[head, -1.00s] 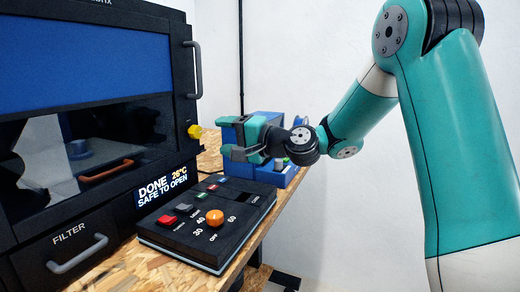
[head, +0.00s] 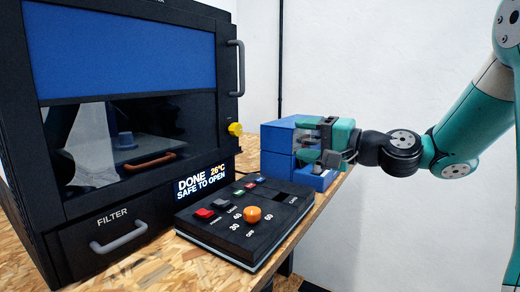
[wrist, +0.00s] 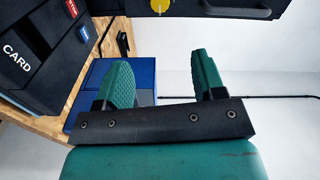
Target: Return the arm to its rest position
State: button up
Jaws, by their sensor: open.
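My gripper (head: 318,146) is in the head view, in front of the blue boxes at the back right of the bench. Its fingers point left, toward the printer. In the wrist view my gripper (wrist: 160,82) shows two green ribbed fingers spread apart with nothing between them. My teal arm reaches in from the right edge of the head view; its base is out of view.
The printer (head: 120,190) stands at left, door closed, its display (head: 200,185) reading DONE, 26°C, SAFE TO OPEN. A black control box (head: 240,222) with an orange knob (head: 252,214) sits before it. Blue boxes (head: 278,150) stand behind my gripper. Right of the bench is clear.

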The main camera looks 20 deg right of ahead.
jog(key=s+a+f+n+g, duration=0.1)
jog(key=s+a+n+g, duration=0.1)
jog(key=a, duration=0.2)
jog(key=s+a+f+n+g+p, duration=0.1)
jog(key=s+a+n+g, duration=0.2)
jog(key=a, duration=0.1)
jog(key=s+a+f+n+g, duration=0.2)
jog(key=a, duration=0.3)
jog(key=shift+s+f+n+g, duration=0.1)
jog(key=shift+s+n+g, duration=0.05)
jog(key=shift+n+g, duration=0.15)
jog(key=s+a+f+n+g+h+p, duration=0.1)
jog(key=s+f+n+g+h, duration=0.2)
jog(key=s, duration=0.6)
jog(key=s+f+n+g+h, duration=0.3)
jog(key=s+n+g, duration=0.1)
jog(key=s, duration=0.5)
jog(key=shift+a+n+p, duration=0.35)
jog(key=shift+n+p, duration=0.05)
jog(key=shift+n, duration=0.2)
